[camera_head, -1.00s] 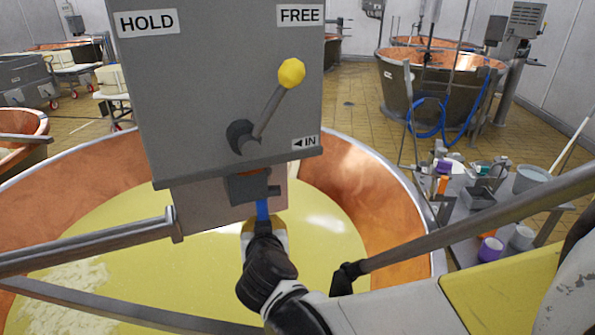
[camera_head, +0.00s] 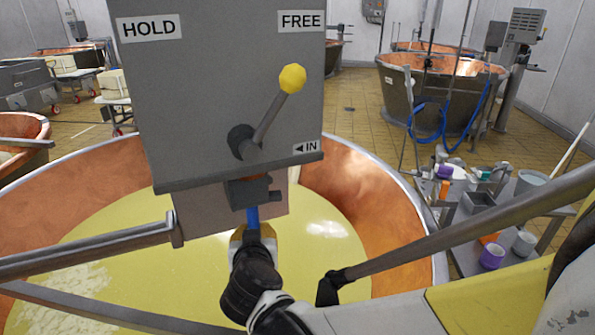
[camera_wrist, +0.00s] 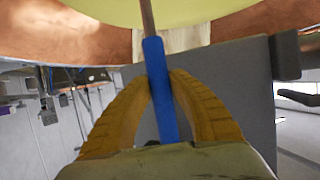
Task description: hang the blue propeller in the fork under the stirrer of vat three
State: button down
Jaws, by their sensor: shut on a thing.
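The blue propeller shows as a narrow blue strip (camera_head: 252,216) in the head view and as a long blue bar (camera_wrist: 159,85) in the wrist view. A thin brownish rod runs on from its far end there. My gripper (camera_head: 253,233) is shut on the blue bar, its ribbed yellow fingers (camera_wrist: 163,78) on either side. The bar's upper end in the head view meets or overlaps the dark fork block (camera_head: 248,191) under the grey stirrer housing (camera_head: 210,95); I cannot tell whether it is inside. The yellow-knobbed lever (camera_head: 266,122) leans up toward FREE. No vat number is visible.
The copper vat (camera_head: 370,200) below holds yellowish liquid (camera_head: 330,255). Grey bars cross it at left, and another bar (camera_head: 450,235) crosses at right. A cluttered side table (camera_head: 518,190) stands at right. Other vats (camera_head: 440,95) are farther back.

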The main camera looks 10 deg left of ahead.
jog(key=shift+f, duration=0.2)
dwell(0.4)
jog(key=shift+f+b, duration=0.5)
jog(key=shift+b, duration=0.15)
jog(key=shift+a+f, duration=0.1)
jog(key=shift+f, duration=0.05)
jog(key=shift+s+f+b, duration=0.15)
jog(key=shift+b, duration=0.2)
dwell(0.4)
jog(key=c, duration=1.2)
grip_release()
jog(key=shift+a, duration=0.15)
